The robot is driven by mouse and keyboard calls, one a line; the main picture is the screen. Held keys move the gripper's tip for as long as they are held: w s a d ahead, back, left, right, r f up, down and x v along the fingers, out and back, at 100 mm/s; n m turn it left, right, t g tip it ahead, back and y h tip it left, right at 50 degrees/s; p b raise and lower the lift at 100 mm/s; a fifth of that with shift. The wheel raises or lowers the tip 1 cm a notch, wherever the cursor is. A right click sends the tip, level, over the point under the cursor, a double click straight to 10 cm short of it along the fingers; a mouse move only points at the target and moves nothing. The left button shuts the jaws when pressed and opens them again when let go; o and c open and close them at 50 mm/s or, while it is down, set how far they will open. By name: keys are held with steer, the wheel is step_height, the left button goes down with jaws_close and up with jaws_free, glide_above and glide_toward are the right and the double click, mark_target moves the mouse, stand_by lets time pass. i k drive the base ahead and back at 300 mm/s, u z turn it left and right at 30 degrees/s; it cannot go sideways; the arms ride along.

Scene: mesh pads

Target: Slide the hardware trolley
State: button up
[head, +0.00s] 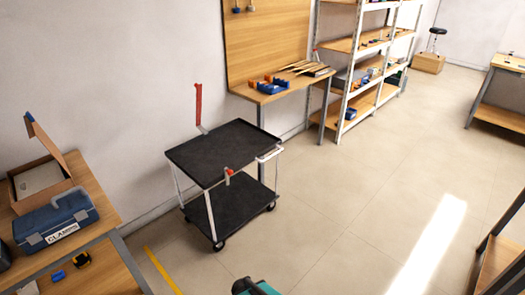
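The hardware trolley (226,146) stands on the floor near the wall, left of the picture's middle. It has a black upper shelf, a black lower shelf (243,212), pale posts and dark castors. A pale bar like a handle (269,154) sticks out at its right end. A tall red part (198,103) rises at its back edge, and a small red-topped part (229,174) shows at its front edge. Both shelves look bare. My gripper cannot be made out. A teal and black piece, probably part of my arm, shows at the bottom edge, apart from the trolley.
A workbench with a blue toolbox (55,222) and an open carton (36,181) stands at the left. A wooden bench (262,97) and shelving (343,87) stand behind the trolley. A yellow floor line (163,270) runs at lower left. Floor to the right is clear.

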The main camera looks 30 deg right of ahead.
mark_target(221, 211)
steer(key=u, duration=0.05)
steer(key=i, duration=1.35)
steer(key=u, duration=0.1)
